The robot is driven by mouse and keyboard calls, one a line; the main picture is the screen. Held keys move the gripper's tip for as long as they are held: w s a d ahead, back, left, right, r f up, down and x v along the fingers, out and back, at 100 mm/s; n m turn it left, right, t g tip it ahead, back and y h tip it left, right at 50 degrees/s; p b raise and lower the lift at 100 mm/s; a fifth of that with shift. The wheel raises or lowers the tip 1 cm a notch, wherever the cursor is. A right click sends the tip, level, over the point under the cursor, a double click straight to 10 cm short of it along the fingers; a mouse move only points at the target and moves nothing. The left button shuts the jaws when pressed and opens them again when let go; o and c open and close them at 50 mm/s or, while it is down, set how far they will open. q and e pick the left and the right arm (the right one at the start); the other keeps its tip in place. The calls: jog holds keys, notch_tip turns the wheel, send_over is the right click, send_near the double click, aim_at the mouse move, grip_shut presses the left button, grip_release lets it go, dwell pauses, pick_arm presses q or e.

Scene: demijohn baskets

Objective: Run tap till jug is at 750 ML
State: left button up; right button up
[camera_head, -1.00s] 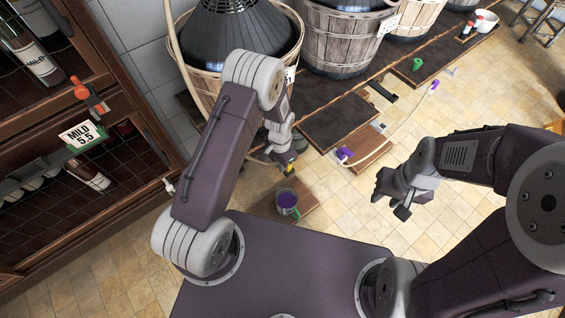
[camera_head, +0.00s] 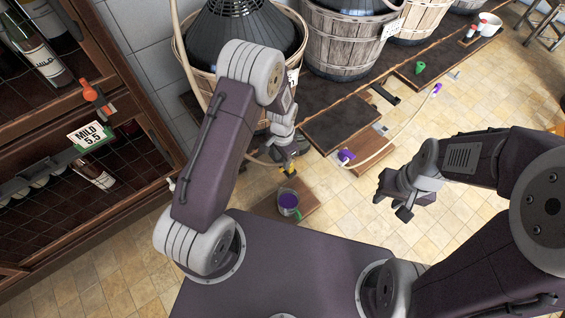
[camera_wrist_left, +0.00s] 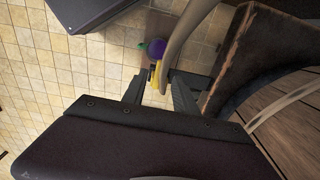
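The jug (camera_head: 289,201) holds purple liquid and stands upright on a low wooden board (camera_head: 311,207) on the floor; it also shows in the left wrist view (camera_wrist_left: 156,48). Its level marks are too small to read. A yellow tap part (camera_wrist_left: 155,75) is at the end of a pale hose (camera_wrist_left: 184,38), above the jug from the head view. My left gripper (camera_wrist_left: 156,84) has its fingers apart, one on either side of the yellow part; I cannot tell if they touch it. My right gripper (camera_head: 391,203) is open and empty, right of the jug.
Demijohn baskets (camera_head: 345,45) stand along a dark bench (camera_head: 343,118) at the back. A purple clip (camera_head: 346,156) lies on a hose on a board. A wine rack (camera_head: 120,190) with a "MILD 5,5" sign (camera_head: 91,133) is at left.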

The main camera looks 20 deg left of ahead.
pick_arm(q)
notch_tip(320, 180, up, 4)
jog(key=shift+r+p, duration=0.25)
jog(key=shift+p, duration=0.05)
dwell(0.7)
